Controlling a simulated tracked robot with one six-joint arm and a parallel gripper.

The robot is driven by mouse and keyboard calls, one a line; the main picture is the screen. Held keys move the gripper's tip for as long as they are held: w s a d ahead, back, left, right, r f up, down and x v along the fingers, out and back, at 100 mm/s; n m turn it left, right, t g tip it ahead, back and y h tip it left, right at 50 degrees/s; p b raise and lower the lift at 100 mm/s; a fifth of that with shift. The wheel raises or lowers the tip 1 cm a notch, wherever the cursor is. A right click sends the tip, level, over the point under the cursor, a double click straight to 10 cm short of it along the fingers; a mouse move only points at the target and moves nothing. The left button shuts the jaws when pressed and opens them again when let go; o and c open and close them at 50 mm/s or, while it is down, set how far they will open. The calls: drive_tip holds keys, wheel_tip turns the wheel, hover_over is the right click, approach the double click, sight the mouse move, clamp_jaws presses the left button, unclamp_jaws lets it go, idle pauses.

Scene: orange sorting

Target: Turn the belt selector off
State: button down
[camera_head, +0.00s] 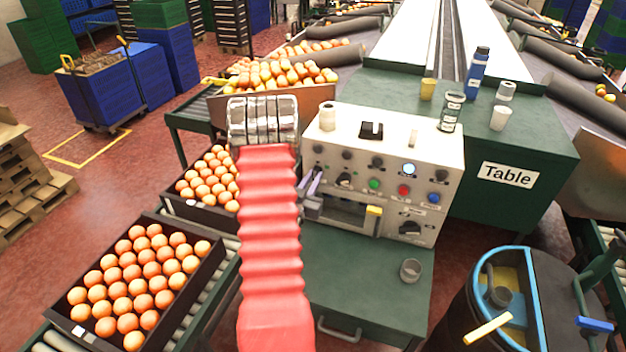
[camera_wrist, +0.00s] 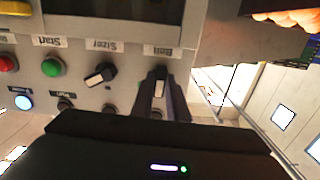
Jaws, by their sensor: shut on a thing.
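The belt selector (camera_wrist: 159,87) is a black knob with a white pointer line. It sits under the "Belt" label on the panel, which shows upside down in the wrist view. Its pointer stands nearly upright in that view. My gripper (camera_wrist: 160,98) is shut on the knob, one dark finger on each side. In the head view my gripper (camera_head: 313,184) is at the left end of the lower control row, and it hides the belt selector there. The similar sizer selector (camera_wrist: 100,75) is beside it, with its pointer slanted; it also shows in the head view (camera_head: 344,180).
The control box (camera_head: 390,140) stands on the green table (camera_head: 530,150). Green (camera_head: 374,184), red (camera_head: 404,190) and blue (camera_head: 433,197) buttons are right of the selectors. Cups and a blue bottle (camera_head: 478,68) stand behind. A crate of oranges (camera_head: 190,292) is at left.

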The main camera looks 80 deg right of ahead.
drive_tip(key=shift+f+n, duration=0.1)
drive_tip(key=shift+n, duration=0.2)
drive_tip(key=c, duration=1.7)
unclamp_jaws()
drive_tip(key=shift+a, duration=0.1)
drive_tip(key=a, duration=0.4)
drive_tip(key=w+a, duration=0.1)
drive_tip(key=a, duration=0.8)
drive_tip(key=shift+w+a, duration=0.2)
drive_tip(key=shift+a, duration=0.1)
